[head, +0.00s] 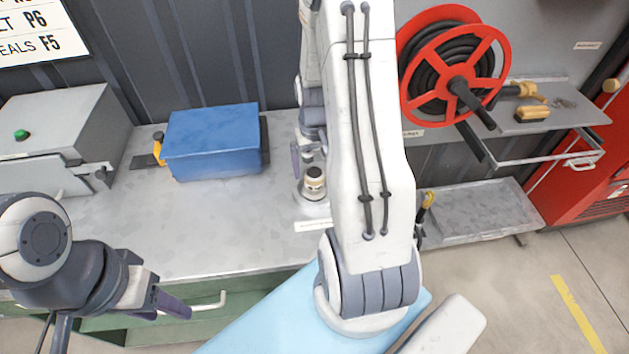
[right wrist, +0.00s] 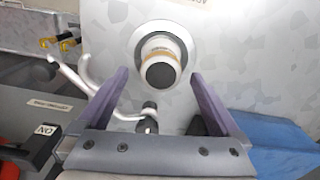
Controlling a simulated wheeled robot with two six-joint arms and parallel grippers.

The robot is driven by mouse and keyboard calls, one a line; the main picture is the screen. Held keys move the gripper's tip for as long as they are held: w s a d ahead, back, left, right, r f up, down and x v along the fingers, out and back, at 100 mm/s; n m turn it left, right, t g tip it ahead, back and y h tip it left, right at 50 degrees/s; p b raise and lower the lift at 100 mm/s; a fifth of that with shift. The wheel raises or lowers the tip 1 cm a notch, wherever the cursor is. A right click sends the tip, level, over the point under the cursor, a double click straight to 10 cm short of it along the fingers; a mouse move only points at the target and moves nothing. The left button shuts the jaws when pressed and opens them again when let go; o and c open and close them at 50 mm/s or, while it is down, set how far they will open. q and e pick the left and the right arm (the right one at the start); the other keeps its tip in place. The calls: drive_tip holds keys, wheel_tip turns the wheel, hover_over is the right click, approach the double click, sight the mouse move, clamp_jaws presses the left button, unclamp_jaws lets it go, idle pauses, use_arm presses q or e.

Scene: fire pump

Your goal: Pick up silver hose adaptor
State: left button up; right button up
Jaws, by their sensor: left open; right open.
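The silver hose adaptor (head: 314,184) stands on a round light base on the grey worktop in the head view, partly hidden by my right arm. It has a tan band and a dark round end. In the right wrist view the adaptor (right wrist: 161,48) sits at the top centre, between and just beyond the purple fingertips. My right gripper (right wrist: 160,76) is open and empty, pointing at the adaptor. In the head view this gripper (head: 305,158) is mostly hidden behind my arm. My left gripper (head: 172,303) is low at the left, away from the adaptor, open and empty.
A blue box (head: 212,145) stands left of the adaptor, and a grey cabinet (head: 62,128) further left. A red hose reel (head: 408,70) hangs right of my arm, with a shelf (head: 500,122) beside it. The worktop's front left (head: 160,235) is clear.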

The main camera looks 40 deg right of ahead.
sight(314, 172)
wheel_tip(314, 172, down, 4)
drive_tip(key=shift+f+p, duration=0.15)
drive_tip(key=shift+p, duration=0.35)
drive_tip(key=shift+w, duration=0.1)
clamp_jaws()
